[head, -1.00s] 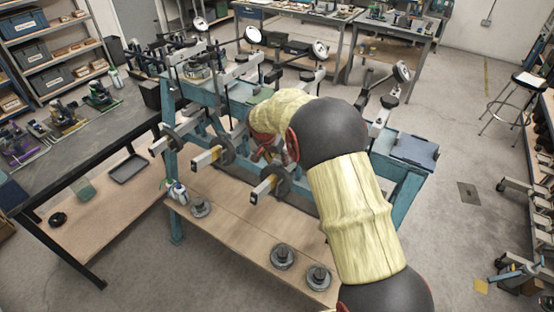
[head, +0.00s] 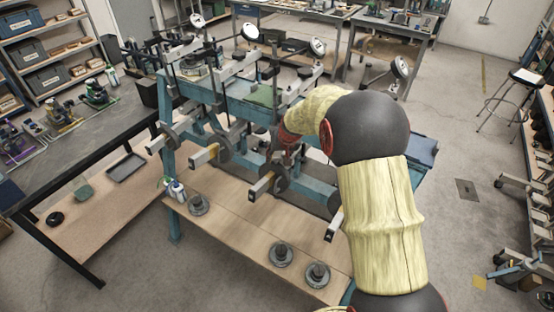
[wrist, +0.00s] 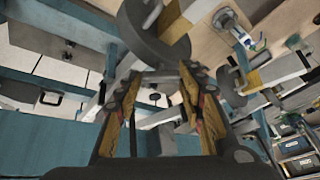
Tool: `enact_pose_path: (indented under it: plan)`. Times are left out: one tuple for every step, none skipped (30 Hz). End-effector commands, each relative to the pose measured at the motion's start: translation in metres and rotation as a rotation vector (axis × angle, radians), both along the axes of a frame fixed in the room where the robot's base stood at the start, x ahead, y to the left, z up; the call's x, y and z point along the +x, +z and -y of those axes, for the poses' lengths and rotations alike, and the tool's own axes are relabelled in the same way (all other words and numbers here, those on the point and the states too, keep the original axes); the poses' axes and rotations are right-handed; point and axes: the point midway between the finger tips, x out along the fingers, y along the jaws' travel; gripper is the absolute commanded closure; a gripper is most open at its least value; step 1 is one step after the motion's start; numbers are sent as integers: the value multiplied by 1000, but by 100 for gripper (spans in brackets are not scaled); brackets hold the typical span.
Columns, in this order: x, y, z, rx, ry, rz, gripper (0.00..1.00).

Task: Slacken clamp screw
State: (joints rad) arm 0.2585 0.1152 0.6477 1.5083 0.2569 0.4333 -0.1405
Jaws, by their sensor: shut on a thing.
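A blue stand (head: 245,118) carries several levers, each a grey bar with a round disc weight. My gripper (wrist: 160,77) is at the third lever from the left, beside its disc weight (head: 280,178), which also shows large at the top of the wrist view (wrist: 152,35). In the wrist view the fingers close on a small grey part just under the disc, which I take for the clamp screw (wrist: 160,75). The fingertips cover most of it.
Neighbouring levers with disc weights (head: 217,148) stand close on the left; another lever end (head: 333,228) shows on the right. A workbench (head: 75,148) stands left.

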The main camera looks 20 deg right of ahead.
Motion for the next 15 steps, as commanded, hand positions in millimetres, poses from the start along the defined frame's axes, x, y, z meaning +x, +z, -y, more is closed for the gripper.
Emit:
enact_pose_path:
  plan:
    - [0,-5,2,4,25,9,86]
    - [0,-5,2,6,47,13,86]
    - [0,-6,3,9,74,17,86]
    - [0,-6,3,12,93,20,86]
    - [0,-7,4,13,113,25,86]
    - [0,-7,4,17,142,30,86]
    - [0,-7,4,19,164,35,86]
    - [0,-7,5,21,184,38,86]
    - [0,-8,5,24,215,43,86]
    - [0,-9,5,27,237,47,86]
    - [0,-9,6,29,261,50,86]
    - [0,-9,6,33,291,55,86]
    - [0,-9,7,36,314,59,86]
    - [0,-9,7,38,336,63,86]
    - [0,-9,7,41,368,69,86]
